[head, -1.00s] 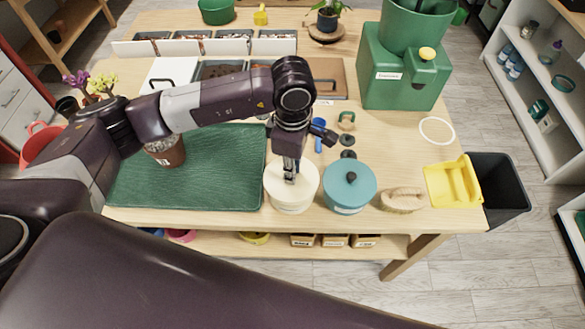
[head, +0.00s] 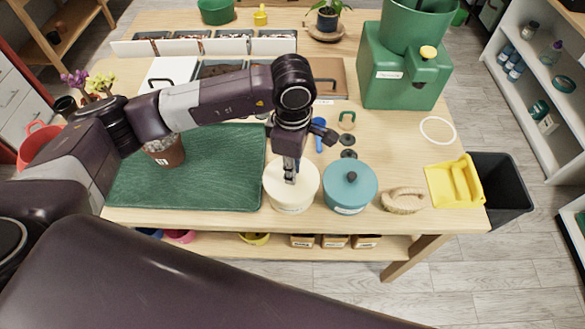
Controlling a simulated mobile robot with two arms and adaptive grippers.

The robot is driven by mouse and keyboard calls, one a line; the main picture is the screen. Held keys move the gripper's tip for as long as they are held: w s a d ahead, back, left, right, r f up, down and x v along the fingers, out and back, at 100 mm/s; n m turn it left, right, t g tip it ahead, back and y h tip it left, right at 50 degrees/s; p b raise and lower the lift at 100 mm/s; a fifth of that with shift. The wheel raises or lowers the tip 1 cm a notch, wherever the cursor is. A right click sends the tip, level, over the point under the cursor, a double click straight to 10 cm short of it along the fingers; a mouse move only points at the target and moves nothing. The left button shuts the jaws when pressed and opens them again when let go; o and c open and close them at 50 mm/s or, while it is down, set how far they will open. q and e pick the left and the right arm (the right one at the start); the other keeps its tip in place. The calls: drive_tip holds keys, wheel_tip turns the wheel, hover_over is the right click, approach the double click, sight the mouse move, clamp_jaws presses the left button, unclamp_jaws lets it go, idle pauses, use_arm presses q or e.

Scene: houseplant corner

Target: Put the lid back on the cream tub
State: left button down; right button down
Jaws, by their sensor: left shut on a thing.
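The cream tub (head: 291,205) stands at the front edge of the wooden table, right of the green mat. Its cream lid (head: 305,179) is on top of the tub or very close above it; I cannot tell whether it is fully seated. My left gripper (head: 290,178) points down over the middle of the lid and is shut on the lid's knob, which the fingers mostly hide. My right gripper is not in view.
A teal lidded pot (head: 348,190) stands close to the right of the tub. A brush (head: 403,200) and a yellow dustpan (head: 454,184) lie farther right. The green mat (head: 215,180) holds a terracotta pot (head: 165,152) at its left.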

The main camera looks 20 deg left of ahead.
use_arm(q)
drive_tip(key=shift+f+b, duration=0.1)
drive_tip(key=shift+b, duration=0.35)
idle(0.5)
drive_tip(key=c, duration=1.7)
unclamp_jaws()
drive_tip(key=shift+c, duration=0.2)
drive_tip(key=shift+o, duration=0.4)
drive_tip(key=o, duration=0.4)
drive_tip(key=shift+r+p, duration=1.4)
drive_tip(key=shift+r, duration=2.2)
